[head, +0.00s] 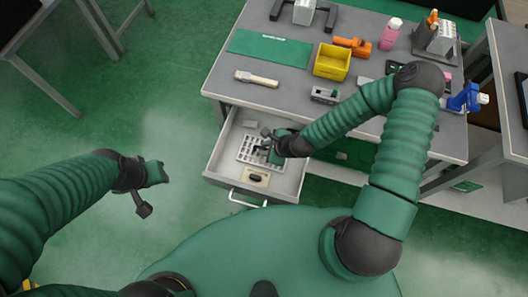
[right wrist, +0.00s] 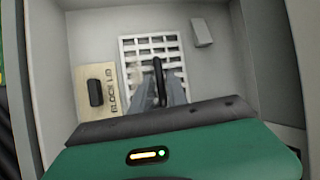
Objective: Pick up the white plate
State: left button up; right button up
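The white plate is a grid of square openings (right wrist: 130,46), lying flat in an open drawer (head: 220,160). It also shows in the head view (head: 246,150). My right gripper (head: 266,143) is inside the drawer, over the plate's right part. In the right wrist view, a black upright piece (right wrist: 159,82) stands between my grey fingers (right wrist: 160,92), in front of the grid. I cannot tell whether the fingers touch it or are closed on it. The hand hides the plate's near part. My left gripper (head: 143,205) hangs over the floor, away from the drawer; its opening is unclear.
A beige block lid (right wrist: 102,90) with a black handle lies beside the plate, and a small grey block (right wrist: 201,32) lies in the drawer. Drawer walls surround the right hand closely. The tabletop (head: 225,75) above holds a yellow bin (head: 332,62) and several tools.

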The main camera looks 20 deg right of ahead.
jog(key=shift+a, duration=0.1)
grip_shut()
dwell(1.0)
